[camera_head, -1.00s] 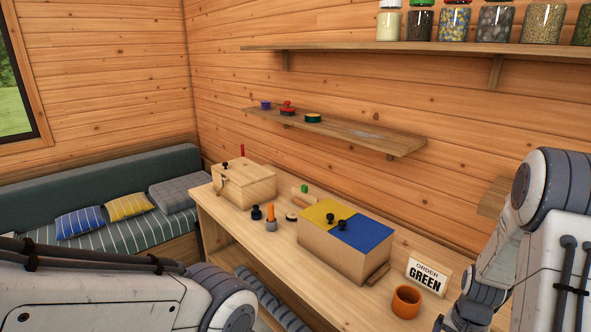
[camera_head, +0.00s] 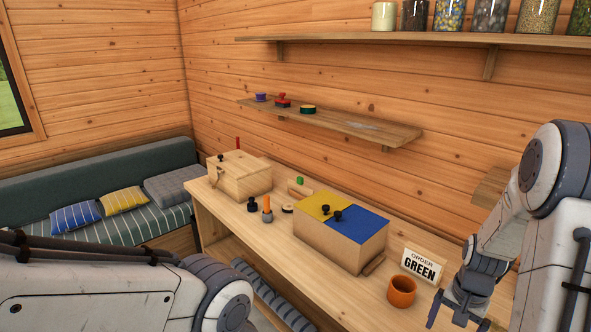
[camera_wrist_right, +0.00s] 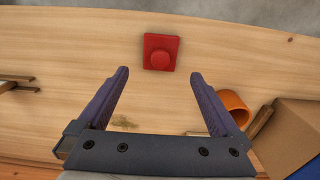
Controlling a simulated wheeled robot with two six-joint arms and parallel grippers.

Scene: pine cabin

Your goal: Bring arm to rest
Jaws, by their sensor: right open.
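My right gripper (camera_head: 458,312) is at the right end of the workbench (camera_head: 345,291), right of the orange cup. In the right wrist view my right gripper (camera_wrist_right: 160,92) has its two fingers spread wide with nothing between them. A red square block with a round knob (camera_wrist_right: 160,53) lies on the wood beyond the fingertips, apart from them. My left arm comes in at the lower left of the head view, and its gripper is out of frame.
On the bench stand an orange cup (camera_head: 401,291), an "ORDER GREEN" sign (camera_head: 422,265), a box with yellow and blue lids (camera_head: 328,246) and a wooden box (camera_head: 240,178). A small shelf (camera_head: 345,127) and a jar shelf (camera_head: 390,40) hang on the wall.

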